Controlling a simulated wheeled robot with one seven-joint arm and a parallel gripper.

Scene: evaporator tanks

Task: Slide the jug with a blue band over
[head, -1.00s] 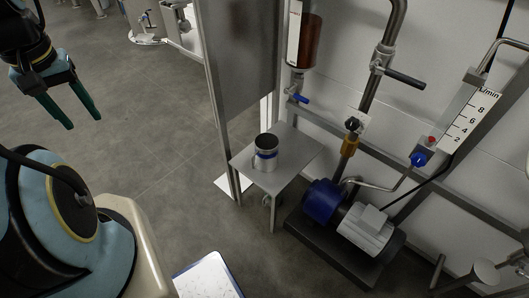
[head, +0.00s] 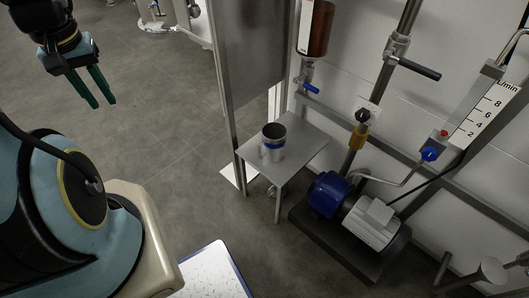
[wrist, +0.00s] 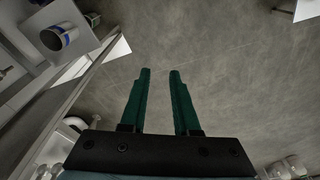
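The jug with a blue band (head: 273,142) is a metal cup standing upright on a small grey metal stand (head: 302,150) in the middle of the head view. It also shows at the upper left of the wrist view (wrist: 59,38), with its blue band visible. My gripper (head: 103,104) has two green fingers and hangs at the upper left of the head view, well apart from the jug. In the wrist view the fingers (wrist: 160,72) are spread with only bare floor between them, so the gripper is open and empty.
A grey panel and post (head: 228,100) stand left of the stand. A blue and grey pump (head: 345,208) sits to its right. A brown vessel with a blue-handled valve (head: 315,30) hangs above behind it. Open floor (head: 150,120) lies between my gripper and the stand.

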